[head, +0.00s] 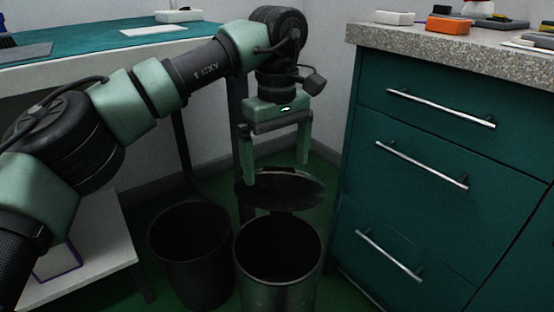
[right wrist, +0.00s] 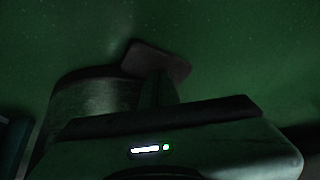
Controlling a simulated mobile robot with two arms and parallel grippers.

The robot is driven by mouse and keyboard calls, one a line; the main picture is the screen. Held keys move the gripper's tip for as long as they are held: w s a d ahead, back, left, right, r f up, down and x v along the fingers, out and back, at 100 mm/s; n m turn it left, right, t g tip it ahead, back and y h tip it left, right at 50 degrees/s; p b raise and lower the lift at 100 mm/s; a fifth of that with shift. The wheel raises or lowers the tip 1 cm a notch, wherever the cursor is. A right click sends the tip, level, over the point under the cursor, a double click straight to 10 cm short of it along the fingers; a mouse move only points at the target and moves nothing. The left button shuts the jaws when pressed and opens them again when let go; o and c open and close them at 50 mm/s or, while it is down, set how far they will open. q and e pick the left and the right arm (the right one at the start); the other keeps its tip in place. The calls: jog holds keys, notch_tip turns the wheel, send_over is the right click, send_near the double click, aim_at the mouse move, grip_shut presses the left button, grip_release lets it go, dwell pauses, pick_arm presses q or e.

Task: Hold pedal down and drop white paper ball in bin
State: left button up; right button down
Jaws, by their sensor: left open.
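The metal pedal bin (head: 277,290) stands on the floor with its round lid (head: 285,192) raised at the back. Its inside is dark. My left gripper (head: 277,172) points down above the bin, in front of the raised lid, with its fingers wide apart and nothing between them. The white paper ball is not visible in either view. In the right wrist view, the pedal (right wrist: 157,61) sticks out beside the bin's dark side (right wrist: 90,102). My right gripper (right wrist: 161,80) has its fingers together, with their tips at the pedal, seemingly pressing on it.
A second, open dark bin (head: 190,255) stands just left of the pedal bin. A green drawer cabinet (head: 430,150) with a speckled top (head: 470,48) is close on the right. A table with a teal mat (head: 105,46) is at the left.

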jog(key=shift+s+d+f, duration=0.1)
jog(key=shift+s+d, duration=0.05)
notch_tip(320, 180, up, 7)
jog(key=p, duration=0.7)
dwell(0.5)
